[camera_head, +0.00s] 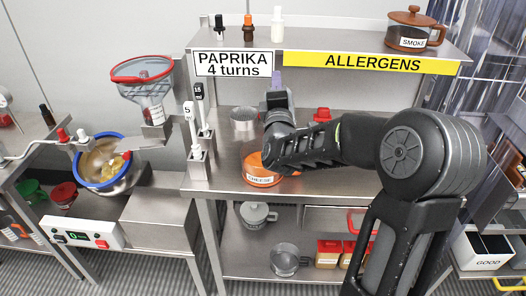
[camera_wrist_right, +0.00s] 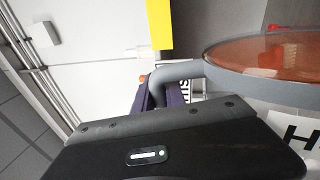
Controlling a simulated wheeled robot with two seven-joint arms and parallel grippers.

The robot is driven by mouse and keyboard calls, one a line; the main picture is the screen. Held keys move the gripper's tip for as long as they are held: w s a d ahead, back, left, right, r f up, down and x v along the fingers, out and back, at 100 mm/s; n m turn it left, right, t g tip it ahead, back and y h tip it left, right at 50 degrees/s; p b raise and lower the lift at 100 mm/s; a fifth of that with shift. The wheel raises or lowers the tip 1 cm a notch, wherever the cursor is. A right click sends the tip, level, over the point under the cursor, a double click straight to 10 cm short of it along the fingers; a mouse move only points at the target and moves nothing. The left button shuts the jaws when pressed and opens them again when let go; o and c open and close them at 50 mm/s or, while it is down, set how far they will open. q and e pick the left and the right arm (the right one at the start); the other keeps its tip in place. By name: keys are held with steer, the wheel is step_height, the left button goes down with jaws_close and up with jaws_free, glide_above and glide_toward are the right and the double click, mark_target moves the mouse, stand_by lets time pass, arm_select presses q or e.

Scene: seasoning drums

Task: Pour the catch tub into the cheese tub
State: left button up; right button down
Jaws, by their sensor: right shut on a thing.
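The cheese tub (camera_head: 252,166), orange with a white CHEESE label, stands on the middle counter in the head view, partly covered by my right arm. My right gripper (camera_head: 277,99) is above the counter, behind and above the cheese tub. In the right wrist view the gripper (camera_wrist_right: 153,95) is shut on the grey handle of a tub with a grey rim and orange see-through surface (camera_wrist_right: 265,52). My left gripper is out of view.
Switch posts (camera_head: 196,145) stand at the counter's left edge. The shelf with the ALLERGENS sign (camera_head: 372,64) overhangs the back. A blue-rimmed bowl (camera_head: 97,160) and funnel (camera_head: 143,72) are farther left.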

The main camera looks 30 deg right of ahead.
steer(key=shift+w+a+r+n+p, duration=0.1)
steer(key=shift+w+a+n+p, duration=0.25)
steer(key=shift+w+a+n, duration=0.25)
steer(key=shift+w+a+n+p, duration=0.35)
steer(key=shift+a+n, duration=0.25)
steer(key=shift+a, duration=0.15)
stand_by(0.4)
steer(key=shift+w+a+f+n+y+p, duration=0.2)
steer(key=shift+w+a+n+y+p, duration=0.1)
steer(key=shift+w+a+n, duration=0.3)
steer(key=shift+w+a+f+n+y+p, duration=0.15)
steer(key=shift+w+a+n+p, duration=0.25)
steer(key=shift+a+n, duration=0.35)
steer(key=shift+w+a+f+n+y+p, duration=0.25)
steer(key=shift+w+a+n, duration=0.3)
steer(key=shift+a, duration=0.3)
stand_by(0.7)
steer(key=s+d+m+b, duration=0.1)
steer(key=d, duration=0.1)
steer(key=s+d+m+h+b, duration=0.1)
steer(key=s+d+m, duration=0.1)
steer(key=s+d+r+m+b, duration=0.1)
steer(key=d+m, duration=0.1)
steer(key=shift+s, duration=0.2)
steer(key=shift+a+r, duration=0.1)
steer(key=shift+w+a, duration=0.15)
steer(key=shift+w, duration=0.1)
steer(key=shift+s, duration=0.1)
